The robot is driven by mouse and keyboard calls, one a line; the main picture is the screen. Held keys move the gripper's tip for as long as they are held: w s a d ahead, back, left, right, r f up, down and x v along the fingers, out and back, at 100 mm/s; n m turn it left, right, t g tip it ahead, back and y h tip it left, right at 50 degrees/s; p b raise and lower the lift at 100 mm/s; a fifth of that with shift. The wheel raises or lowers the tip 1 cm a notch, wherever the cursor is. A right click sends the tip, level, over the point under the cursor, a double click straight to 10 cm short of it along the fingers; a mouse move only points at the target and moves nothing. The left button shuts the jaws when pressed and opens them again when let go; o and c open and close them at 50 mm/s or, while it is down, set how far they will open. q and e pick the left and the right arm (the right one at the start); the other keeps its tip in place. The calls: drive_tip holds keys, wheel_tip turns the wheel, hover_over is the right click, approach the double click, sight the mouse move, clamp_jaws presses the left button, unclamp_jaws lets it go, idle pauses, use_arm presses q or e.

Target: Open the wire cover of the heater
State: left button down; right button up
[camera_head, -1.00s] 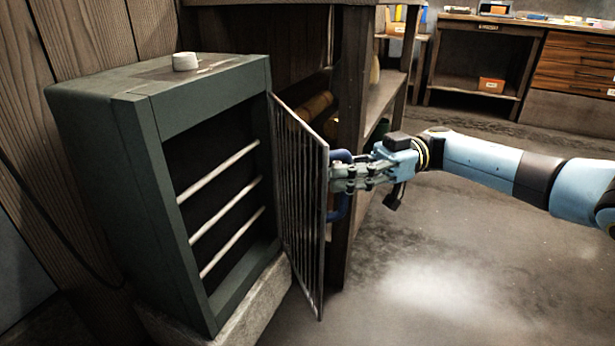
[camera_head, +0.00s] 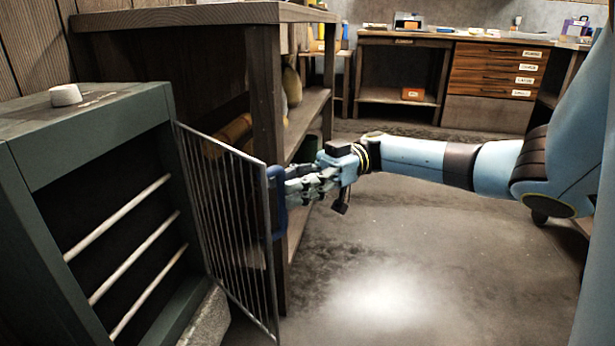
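The heater (camera_head: 88,126) is a dark green box at the left with a white knob (camera_head: 65,95) on top and three pale bars across its dark inside. Its wire cover (camera_head: 228,215), hinged at the right side of the front, stands swung out, leaving the front open. A blue handle (camera_head: 277,200) is on the cover's free edge. My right gripper (camera_head: 290,187) reaches in from the right and appears shut on this handle; its fingertips are partly hidden there. My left gripper is out of view.
A wooden shelf unit (camera_head: 262,95) stands close behind the cover and gripper, with items on its shelves. A workbench with drawers (camera_head: 497,72) is at the back. The floor (camera_head: 400,270) in front and to the right is clear.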

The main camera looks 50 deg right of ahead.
drive_tip(key=s+d, duration=0.2)
drive_tip(key=d, duration=0.9)
